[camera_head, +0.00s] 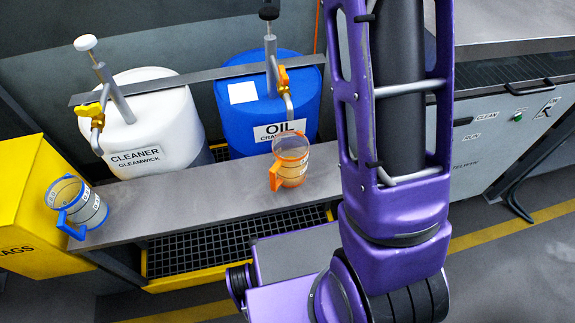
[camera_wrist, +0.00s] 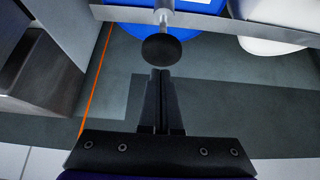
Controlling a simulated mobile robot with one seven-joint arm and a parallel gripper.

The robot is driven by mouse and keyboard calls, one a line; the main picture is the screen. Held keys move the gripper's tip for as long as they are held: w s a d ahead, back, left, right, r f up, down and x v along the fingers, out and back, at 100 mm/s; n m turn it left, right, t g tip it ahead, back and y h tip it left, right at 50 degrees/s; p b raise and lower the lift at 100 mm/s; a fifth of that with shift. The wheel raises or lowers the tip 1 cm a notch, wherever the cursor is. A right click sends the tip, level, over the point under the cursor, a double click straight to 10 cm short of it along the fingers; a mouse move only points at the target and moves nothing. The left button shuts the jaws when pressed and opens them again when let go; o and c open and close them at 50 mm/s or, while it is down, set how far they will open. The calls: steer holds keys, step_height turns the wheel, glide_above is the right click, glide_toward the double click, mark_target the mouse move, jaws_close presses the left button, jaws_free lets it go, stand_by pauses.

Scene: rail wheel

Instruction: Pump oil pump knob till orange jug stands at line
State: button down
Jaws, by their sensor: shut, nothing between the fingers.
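The oil pump's black knob (camera_head: 268,12) tops a grey rod over the blue oil drum (camera_head: 245,110). In the wrist view the round black knob (camera_wrist: 166,48) is just beyond my fingertips; I cannot tell whether they touch it. My gripper (camera_wrist: 160,74) is shut and empty, and is not visible in the head view. The clear orange jug (camera_head: 291,160) with an orange handle stands upright on the grey bench below the oil spout (camera_head: 288,100). Orange shows inside the jug, but its level and line are too small to read.
A white cleaner drum (camera_head: 135,150) with a white pump knob (camera_head: 85,43) stands at left. A blue jug (camera_head: 84,209) stands on the bench (camera_head: 190,195) near a yellow bin (camera_head: 35,210). A metal bar (camera_head: 185,80) crosses both drums. A grey machine (camera_head: 500,130) is at right.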

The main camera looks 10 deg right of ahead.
mark_target(270, 13)
steer(key=shift+f, duration=0.1)
steer(key=shift+f+b, duration=2.1)
steer(key=shift+f, duration=0.95)
steer(key=shift+r, duration=0.15)
steer(key=shift+r+p, duration=2.3)
steer(key=shift+r, duration=0.7)
steer(key=shift+r, duration=0.1)
steer(key=shift+r+p, duration=1.55)
steer(key=shift+r, duration=0.9)
